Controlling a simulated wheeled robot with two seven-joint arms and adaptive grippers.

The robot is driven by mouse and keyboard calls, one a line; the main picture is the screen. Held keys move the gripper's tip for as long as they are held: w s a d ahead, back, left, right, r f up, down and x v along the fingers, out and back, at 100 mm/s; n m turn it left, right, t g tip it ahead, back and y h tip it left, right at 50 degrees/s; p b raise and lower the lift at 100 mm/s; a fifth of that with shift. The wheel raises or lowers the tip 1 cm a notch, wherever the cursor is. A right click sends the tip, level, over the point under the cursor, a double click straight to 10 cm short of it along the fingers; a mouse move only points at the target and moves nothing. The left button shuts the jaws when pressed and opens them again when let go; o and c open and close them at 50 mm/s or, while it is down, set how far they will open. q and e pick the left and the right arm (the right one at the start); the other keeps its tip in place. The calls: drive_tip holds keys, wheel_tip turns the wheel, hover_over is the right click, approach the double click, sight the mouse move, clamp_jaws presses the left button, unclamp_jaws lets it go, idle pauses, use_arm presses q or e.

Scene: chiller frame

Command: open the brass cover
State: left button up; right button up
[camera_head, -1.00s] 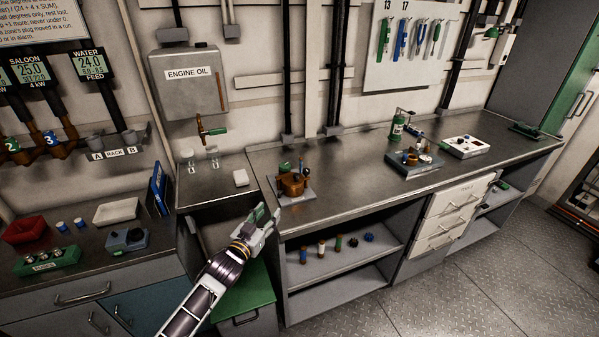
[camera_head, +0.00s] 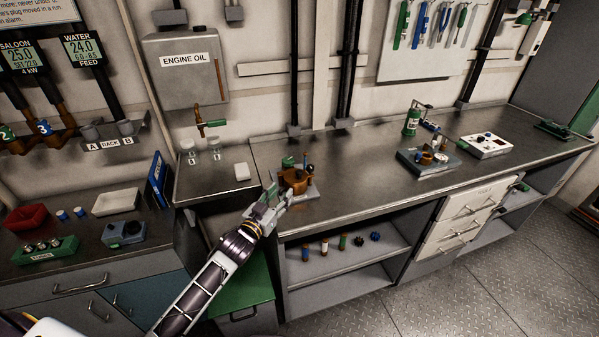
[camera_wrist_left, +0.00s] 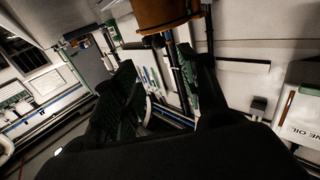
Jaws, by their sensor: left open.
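The brass-coloured housing with its cover (camera_head: 296,181) sits on a small grey base plate near the left front corner of the long bench. A green part and a dark upright part stand by it. My left gripper (camera_head: 274,198) is open and empty, just to the left and front of the housing. In the left wrist view, the brass body (camera_wrist_left: 163,14) shows at the top edge, beyond the open fingers (camera_wrist_left: 158,68). I cannot tell whether a finger touches it. Whether the cover is shut is too small to tell.
A lower sink counter with a white block (camera_head: 242,171) lies left of the bench, under the engine oil tank (camera_head: 188,70). A grey fixture (camera_head: 430,160) and a white box (camera_head: 486,146) stand farther right. The bench middle is clear.

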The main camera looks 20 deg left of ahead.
sight(298, 174)
use_arm(q)
drive_tip(key=shift+w, duration=0.15)
drive_tip(key=shift+w+d+p, duration=0.1)
drive_tip(key=shift+w+d, duration=0.1)
drive_tip(key=shift+w, duration=0.9)
drive_tip(key=shift+w+d+p, duration=0.15)
drive_tip(key=shift+w+d, duration=0.1)
drive_tip(key=shift+w, duration=0.8)
drive_tip(key=shift+w+d+p, duration=0.1)
drive_tip(key=shift+w+d, duration=0.1)
drive_tip(key=shift+w, duration=0.9)
drive_tip(key=shift+w+d, duration=0.2)
drive_tip(key=shift+w, duration=0.75)
drive_tip(key=shift+w+d, duration=0.2)
drive_tip(key=shift+w, duration=0.75)
drive_tip(key=shift+w+d+p, duration=0.15)
drive_tip(key=shift+w, duration=0.6)
drive_tip(key=shift+w+d+p, duration=0.15)
drive_tip(key=shift+w, duration=0.6)
use_arm(e)
drive_tip(key=shift+w+d+r, duration=0.2)
drive_tip(key=shift+w+r, duration=0.15)
drive_tip(key=shift+r, duration=0.3)
drive_tip(key=shift+d, duration=0.15)
